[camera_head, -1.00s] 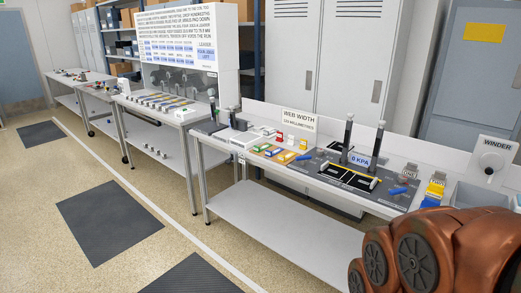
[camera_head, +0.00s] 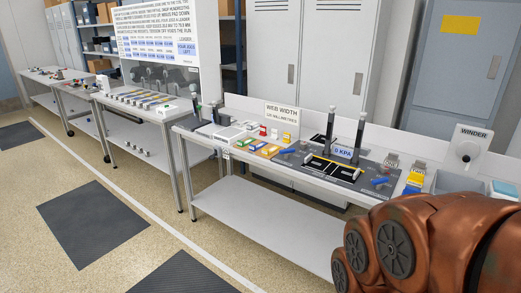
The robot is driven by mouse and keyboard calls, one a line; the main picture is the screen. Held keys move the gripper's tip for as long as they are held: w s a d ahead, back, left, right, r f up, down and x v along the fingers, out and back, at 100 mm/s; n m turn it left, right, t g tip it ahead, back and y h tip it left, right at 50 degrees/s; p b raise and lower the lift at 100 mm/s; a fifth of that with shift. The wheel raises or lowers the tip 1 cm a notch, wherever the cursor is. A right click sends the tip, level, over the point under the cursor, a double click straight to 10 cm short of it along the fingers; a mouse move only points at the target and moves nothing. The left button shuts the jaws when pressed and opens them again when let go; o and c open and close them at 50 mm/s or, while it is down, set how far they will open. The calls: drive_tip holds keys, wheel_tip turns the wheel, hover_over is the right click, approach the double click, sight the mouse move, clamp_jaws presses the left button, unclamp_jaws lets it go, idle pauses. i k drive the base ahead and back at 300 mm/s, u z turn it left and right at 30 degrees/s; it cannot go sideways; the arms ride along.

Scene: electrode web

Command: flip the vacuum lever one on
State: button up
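A dark station panel (camera_head: 309,172) lies on the near bench. A blue lever-like handle (camera_head: 288,151) lies at its left side, and a second blue handle (camera_head: 380,182) lies at its right end. I cannot read which of them is vacuum lever one. A small display reading "0 KPA" (camera_head: 342,152) stands at the back of the panel between two dark posts. My gripper is not in view; only my copper-coloured arm shows at the lower right, in front of the bench's right end.
The bench (camera_head: 265,208) has an open lower shelf. Grey cabinets (camera_head: 362,55) back the bench. The floor in front is clear, with flat dark mats (camera_head: 93,222).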

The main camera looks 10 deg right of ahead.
sight(287, 152)
drive_tip(key=z, duration=0.2)
drive_tip(key=i, duration=0.9)
drive_tip(key=u, duration=0.65)
